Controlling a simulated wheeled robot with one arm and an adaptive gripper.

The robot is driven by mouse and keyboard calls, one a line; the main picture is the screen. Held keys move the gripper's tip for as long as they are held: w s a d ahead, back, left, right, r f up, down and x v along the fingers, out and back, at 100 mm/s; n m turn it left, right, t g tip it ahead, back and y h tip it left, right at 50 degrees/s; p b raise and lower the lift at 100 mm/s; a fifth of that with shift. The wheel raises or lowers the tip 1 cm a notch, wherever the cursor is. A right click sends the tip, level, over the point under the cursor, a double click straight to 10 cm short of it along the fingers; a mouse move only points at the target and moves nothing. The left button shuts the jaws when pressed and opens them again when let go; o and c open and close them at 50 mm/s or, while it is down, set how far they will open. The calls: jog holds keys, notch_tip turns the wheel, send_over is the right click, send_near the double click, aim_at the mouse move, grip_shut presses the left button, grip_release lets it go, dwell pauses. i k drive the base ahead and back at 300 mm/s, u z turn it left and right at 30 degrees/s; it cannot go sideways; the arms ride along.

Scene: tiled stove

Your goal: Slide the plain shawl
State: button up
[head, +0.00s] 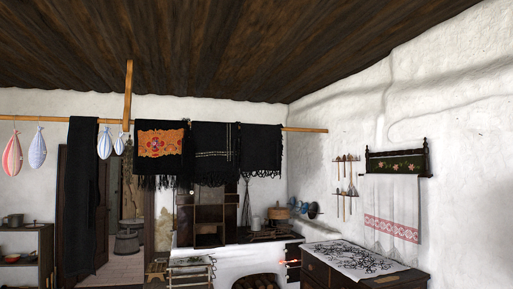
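Several dark cloths hang over a long wooden pole (305,129) under the ceiling. At the right of the row is a plain black fringed shawl (260,148). To its left, close against it, hangs a black shawl with thin pale stripes (213,155). Left of that is a black fringed shawl with an orange flowered panel (160,143). A long plain black cloth (80,195) hangs farther left, apart from the others. I cannot tell for certain which plain cloth is the task's shawl. My gripper is not in view.
Patterned bags (38,148) hang from the pole at the left. Below the shawls stand a dark cabinet (207,220) and a white stove (245,262). A dark chest with a patterned cloth (355,258) stands at the right. A shelf (25,240) stands far left.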

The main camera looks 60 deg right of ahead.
aim_at(261, 146)
jog(key=z, duration=1.95)
jog(key=i, duration=4.8)
jog(key=u, duration=2.7)
